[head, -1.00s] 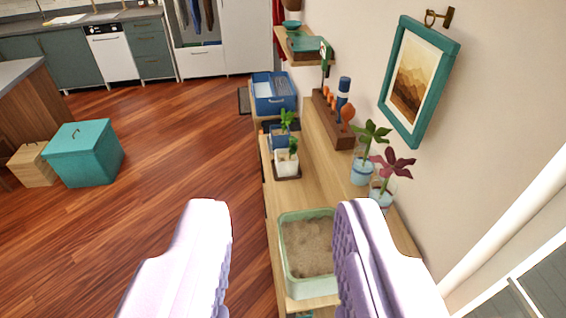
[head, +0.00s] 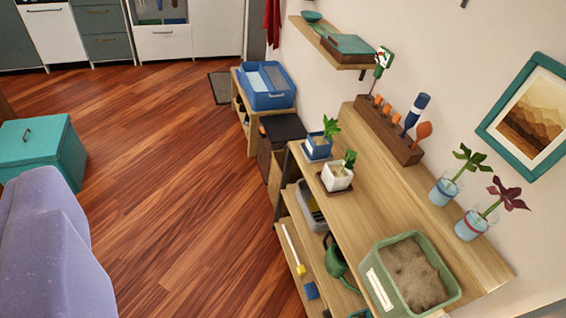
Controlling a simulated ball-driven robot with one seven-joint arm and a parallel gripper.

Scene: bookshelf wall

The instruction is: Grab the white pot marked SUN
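A small white pot (head: 337,180) with a green seedling stands upright on a brown tray, near the front left edge of the wooden bench (head: 375,215). No lettering is readable on it. A blue pot (head: 318,147) with a similar seedling stands just behind it.
A green sand tub (head: 449,290) occupies the bench's near end. Two glass jars with plants (head: 445,190) (head: 470,226) and a wooden tool block (head: 390,135) line the wall side. A shelf (head: 325,45) juts out above. The floor left of the bench is clear.

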